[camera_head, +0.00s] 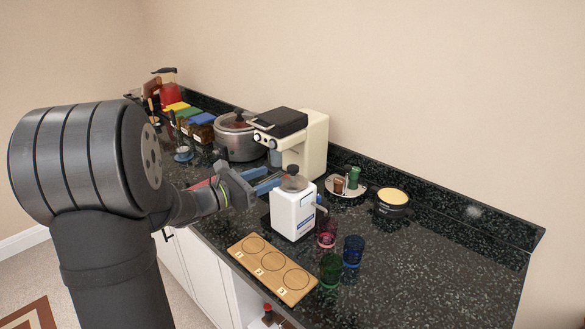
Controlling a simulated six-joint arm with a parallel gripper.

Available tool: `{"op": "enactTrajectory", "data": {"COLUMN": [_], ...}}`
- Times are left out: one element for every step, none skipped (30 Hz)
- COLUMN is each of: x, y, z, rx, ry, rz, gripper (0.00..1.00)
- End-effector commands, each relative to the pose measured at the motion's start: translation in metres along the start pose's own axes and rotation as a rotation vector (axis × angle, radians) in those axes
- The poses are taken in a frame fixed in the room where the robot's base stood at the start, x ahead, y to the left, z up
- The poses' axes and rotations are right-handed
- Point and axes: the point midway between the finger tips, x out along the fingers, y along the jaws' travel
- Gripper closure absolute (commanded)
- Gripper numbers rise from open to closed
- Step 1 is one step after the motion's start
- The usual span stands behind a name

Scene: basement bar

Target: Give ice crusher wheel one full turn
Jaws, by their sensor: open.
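The ice crusher (292,216) is a white upright box with a dark knob-like top, standing on the dark speckled counter. A small bluish-grey part (321,208) sticks out from its right side; it may be the wheel or crank, but it is too small to tell. My gripper (268,184) is open, just left of and behind the crusher's top, with its bluish fingers pointing right. The crusher's upper part partly overlaps the finger ends, and I cannot tell whether they touch it. No object shows between the fingers.
A wooden board (272,267) with three circles lies in front. Red (326,234), blue (353,251) and green (331,269) glasses stand right of it. A cream coffee machine (305,145) and steel pot (237,137) stand behind. The counter's right part is clear.

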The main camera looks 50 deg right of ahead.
Motion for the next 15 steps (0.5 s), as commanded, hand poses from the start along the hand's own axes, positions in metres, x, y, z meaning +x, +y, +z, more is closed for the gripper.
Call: {"op": "enactTrajectory", "data": {"x": [0.013, 0.019, 0.028, 0.034, 0.040, 0.048, 0.054, 0.059, 0.066, 0.070, 0.073, 0.078, 0.081, 0.084, 0.086], "y": [-0.001, -0.001, -0.001, -0.002, -0.001, -0.001, -0.001, -0.001, -0.001, -0.001, -0.001, -0.001, 0.000, 0.000, 0.000], "z": [-0.001, 0.000, 0.000, 0.000, 0.000, 0.000, 0.000, 0.000, 0.000, 0.000, 0.000, 0.000, 0.000, 0.000, 0.000], "rx": [0.000, 0.000, 0.000, 0.000, 0.000, 0.000, 0.000, 0.000, 0.001, 0.000, 0.000, 0.000, 0.000, 0.000, 0.000], "ry": [0.000, 0.000, 0.000, 0.000, 0.000, 0.000, 0.000, 0.000, 0.000, 0.000, 0.000, 0.000, 0.000, 0.000, 0.000], "rz": [-0.006, -0.006, -0.005, -0.006, -0.005, -0.005, -0.005, -0.004, -0.004, -0.004, -0.003, -0.002, -0.002, -0.002, -0.002], "gripper": [0.49, 0.49, 0.49, 0.49, 0.49, 0.49, 0.49, 0.49, 0.49, 0.49, 0.49, 0.49, 0.49, 0.49, 0.49]}}
